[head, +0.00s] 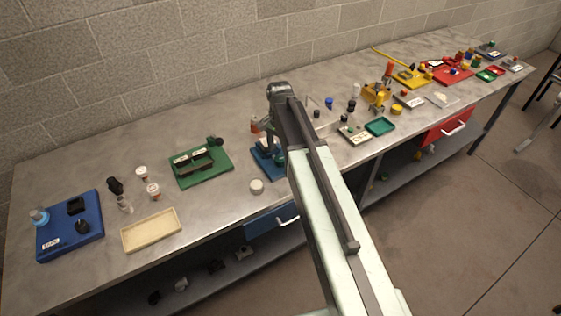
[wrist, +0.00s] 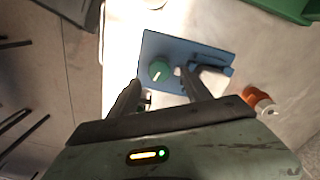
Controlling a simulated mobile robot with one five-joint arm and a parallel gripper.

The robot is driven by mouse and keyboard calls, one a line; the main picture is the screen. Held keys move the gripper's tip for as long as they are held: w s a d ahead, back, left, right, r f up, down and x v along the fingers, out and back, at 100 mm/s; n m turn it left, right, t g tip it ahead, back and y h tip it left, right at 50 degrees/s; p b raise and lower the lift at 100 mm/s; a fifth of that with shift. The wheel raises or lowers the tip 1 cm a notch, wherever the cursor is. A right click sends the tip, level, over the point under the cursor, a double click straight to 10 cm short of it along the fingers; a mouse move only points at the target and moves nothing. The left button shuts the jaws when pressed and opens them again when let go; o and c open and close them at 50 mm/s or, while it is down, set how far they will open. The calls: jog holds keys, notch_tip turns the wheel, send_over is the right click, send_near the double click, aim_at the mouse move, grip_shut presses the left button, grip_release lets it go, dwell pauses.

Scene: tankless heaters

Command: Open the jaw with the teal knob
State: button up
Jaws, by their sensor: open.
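A teal round knob (wrist: 160,71) with a pale pointer mark sits on a blue base plate (wrist: 205,53) in the wrist view. A pale block (wrist: 212,78) lies beside it, partly hidden by a finger; the jaw itself cannot be made out clearly. My gripper (wrist: 162,80) is open, its two dark fingers on either side of the knob as seen from the wrist; contact and height cannot be told. In the head view the blue base (head: 262,168) is partly hidden behind my arm.
An orange and white item (wrist: 258,101) stands right of the base in the wrist view. A green fixture (head: 224,168), a white round piece (head: 257,186) and a cream tray (head: 151,230) lie to the left.

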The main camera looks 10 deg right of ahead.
aim_at(280, 158)
notch_tip(280, 158, down, 5)
jog(key=b, duration=0.3)
jog(key=shift+r, duration=0.3)
grip_shut()
